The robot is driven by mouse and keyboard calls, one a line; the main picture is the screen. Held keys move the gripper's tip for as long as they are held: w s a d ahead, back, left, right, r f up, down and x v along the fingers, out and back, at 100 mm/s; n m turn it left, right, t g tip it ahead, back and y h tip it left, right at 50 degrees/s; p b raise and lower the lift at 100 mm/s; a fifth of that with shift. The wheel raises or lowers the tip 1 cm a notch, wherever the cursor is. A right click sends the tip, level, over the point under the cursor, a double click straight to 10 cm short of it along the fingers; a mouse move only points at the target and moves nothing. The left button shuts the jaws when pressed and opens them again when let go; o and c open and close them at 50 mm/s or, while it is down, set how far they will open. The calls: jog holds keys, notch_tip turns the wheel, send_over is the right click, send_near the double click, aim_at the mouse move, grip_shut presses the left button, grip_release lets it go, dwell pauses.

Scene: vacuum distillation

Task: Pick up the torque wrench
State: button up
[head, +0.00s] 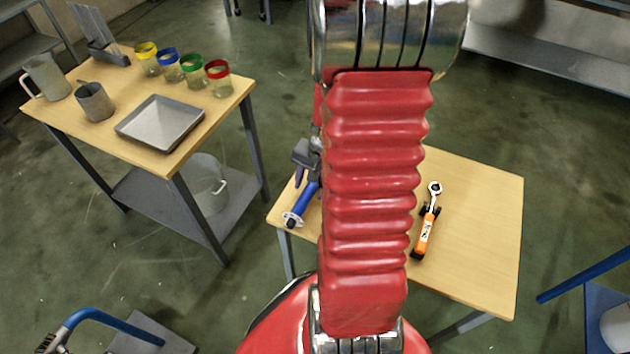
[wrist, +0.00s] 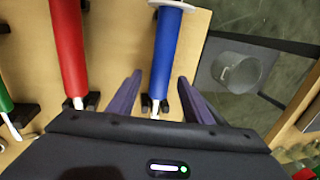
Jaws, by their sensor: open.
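An orange-handled tool with a round ratchet-like metal head (head: 427,228) lies on black rests on the right part of the wooden table; it looks like a torque wrench. A blue-handled tool with a pale disc at one end (head: 305,202) lies at the table's left edge. My gripper (head: 302,170) is by that blue tool, partly hidden by my red arm. In the wrist view, my gripper (wrist: 160,76) is open, with one purple finger on each side of the blue handle (wrist: 165,52). I cannot tell the height gap. Nothing is held.
A red handle (wrist: 68,45) and a green one (wrist: 5,100) lie left of the blue one in the wrist view. The wooden table (head: 485,220) is bare at right. Another table (head: 225,100) holds a tray (head: 160,123), mugs and colour-rimmed jars. My arm hides the table's middle.

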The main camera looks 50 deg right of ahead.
jog(key=shift+c, duration=0.3)
grip_shut()
dwell(0.3)
